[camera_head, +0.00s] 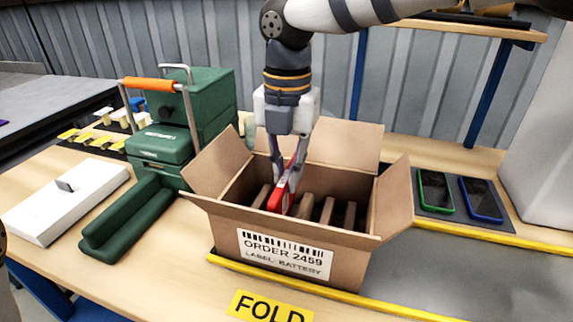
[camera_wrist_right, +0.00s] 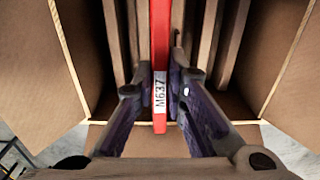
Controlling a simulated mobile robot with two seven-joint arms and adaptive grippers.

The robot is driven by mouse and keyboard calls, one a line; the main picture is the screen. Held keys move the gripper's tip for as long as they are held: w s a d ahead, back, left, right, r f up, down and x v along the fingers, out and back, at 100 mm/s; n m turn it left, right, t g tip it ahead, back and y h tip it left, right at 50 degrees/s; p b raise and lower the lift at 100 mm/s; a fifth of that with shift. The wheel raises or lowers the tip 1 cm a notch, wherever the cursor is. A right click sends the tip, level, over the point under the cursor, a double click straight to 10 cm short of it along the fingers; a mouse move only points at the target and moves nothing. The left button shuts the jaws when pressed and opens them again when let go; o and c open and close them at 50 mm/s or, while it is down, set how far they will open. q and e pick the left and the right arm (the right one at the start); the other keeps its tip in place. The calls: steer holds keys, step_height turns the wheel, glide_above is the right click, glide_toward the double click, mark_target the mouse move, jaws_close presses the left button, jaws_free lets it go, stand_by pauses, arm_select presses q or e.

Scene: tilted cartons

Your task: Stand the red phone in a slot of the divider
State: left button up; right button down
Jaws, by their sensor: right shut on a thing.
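The red phone (camera_head: 279,195) is held on edge between the fingers of my right gripper (camera_head: 287,172), inside the top of the open carton. In the right wrist view the phone (camera_wrist_right: 160,50) runs upright in the picture, with a white M637 label, and my right gripper (camera_wrist_right: 160,100) is shut on it. The cardboard divider (camera_head: 326,211) has several upright walls in the carton, and its walls also show on both sides of the phone in the wrist view (camera_wrist_right: 208,40). Whether the phone's lower edge touches the carton floor is hidden. My left gripper is not seen.
The carton (camera_head: 225,225) has its flaps spread open. Green (camera_head: 436,190) and blue (camera_head: 481,198) phones lie on a dark mat at right. Green cases (camera_head: 160,145) and a white box (camera_head: 65,200) stand at left. A yellow FOLD sign (camera_head: 270,307) lies in front.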

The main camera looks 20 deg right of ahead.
steer(key=shift+f, duration=3.25)
steer(key=shift+f, duration=0.15)
steer(key=c, duration=1.5)
jaws_free()
steer(key=shift+c, duration=0.2)
step_height(320, 180, up, 12)
steer(key=shift+r, duration=0.1)
step_height(320, 180, up, 7)
glide_above(287, 202)
steer(key=w, duration=0.2)
steer(key=shift+w+d, duration=0.2)
steer(key=shift+d, duration=0.15)
